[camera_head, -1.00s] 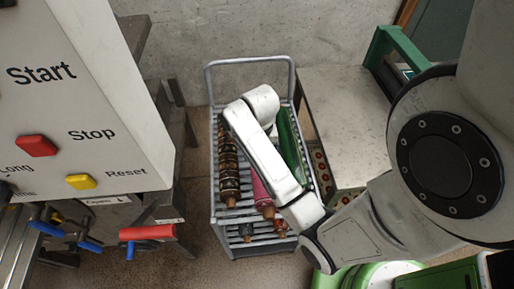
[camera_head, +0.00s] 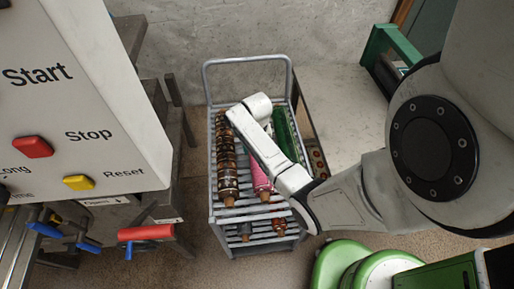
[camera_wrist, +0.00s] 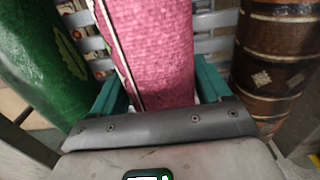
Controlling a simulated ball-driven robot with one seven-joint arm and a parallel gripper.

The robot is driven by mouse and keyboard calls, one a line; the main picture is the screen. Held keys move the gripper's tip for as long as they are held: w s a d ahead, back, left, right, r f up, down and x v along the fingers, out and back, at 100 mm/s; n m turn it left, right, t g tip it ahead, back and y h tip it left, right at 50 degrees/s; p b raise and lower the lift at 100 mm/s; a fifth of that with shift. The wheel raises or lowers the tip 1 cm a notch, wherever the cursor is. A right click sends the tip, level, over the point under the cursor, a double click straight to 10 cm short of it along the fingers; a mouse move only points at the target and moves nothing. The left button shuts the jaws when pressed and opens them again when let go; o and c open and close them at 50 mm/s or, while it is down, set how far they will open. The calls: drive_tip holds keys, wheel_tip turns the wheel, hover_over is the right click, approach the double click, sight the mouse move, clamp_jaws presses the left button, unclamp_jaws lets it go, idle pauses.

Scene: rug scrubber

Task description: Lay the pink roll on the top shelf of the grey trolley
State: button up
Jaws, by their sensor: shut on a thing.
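The grey trolley (camera_head: 213,196) stands in the middle of the head view, with a slatted top shelf (camera_head: 240,211). The pink roll (camera_head: 260,178) is over the top shelf, between a brown patterned roll and a green roll, lengthwise like them. My arm hides its far part and my gripper in the head view. In the wrist view my gripper (camera_wrist: 160,95) has its teal fingers on either side of the pink roll (camera_wrist: 158,45), shut on it. I cannot tell whether the roll touches the slats.
The brown roll (camera_head: 227,165) lies to the left and the green roll (camera_head: 289,138) to the right on the shelf. Smaller rolls (camera_head: 279,226) lie on the lower shelf. A control panel (camera_head: 80,100) stands at left, a concrete wall (camera_head: 200,45) behind.

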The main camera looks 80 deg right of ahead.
drive_tip(key=shift+f, duration=0.25)
drive_tip(key=o, duration=1.6)
